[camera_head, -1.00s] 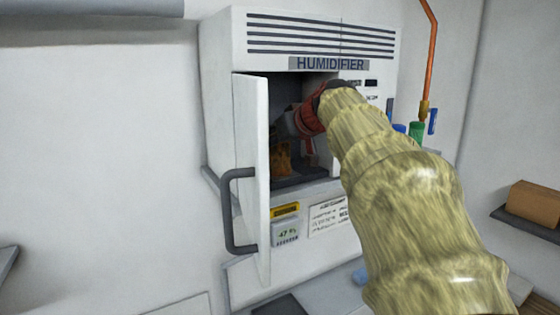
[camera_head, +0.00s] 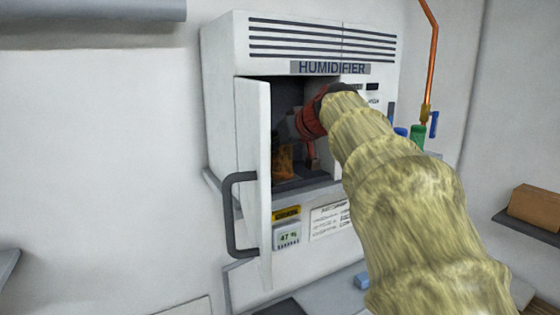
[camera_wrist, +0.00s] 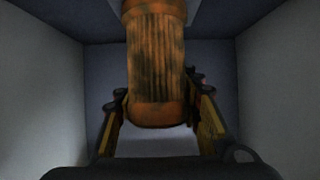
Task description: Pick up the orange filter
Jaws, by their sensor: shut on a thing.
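The orange filter (camera_wrist: 156,65) is a ribbed, stained cylinder in the upper middle of the wrist view. In the head view the filter (camera_head: 284,161) shows inside the open humidifier (camera_head: 222,100), partly behind the door's edge. My gripper (camera_wrist: 160,108) has one finger on each side of the filter's lower part and is shut on it. In the head view my gripper (camera_head: 298,126) reaches into the compartment, its fingers mostly in shadow. Whether the filter touches the compartment floor cannot be told.
The humidifier's white door (camera_head: 254,130) stands open to the left, with a dark handle (camera_head: 232,215). The dark compartment walls (camera_wrist: 265,85) are close on both sides. A brown box (camera_head: 535,205) sits on a shelf at the right.

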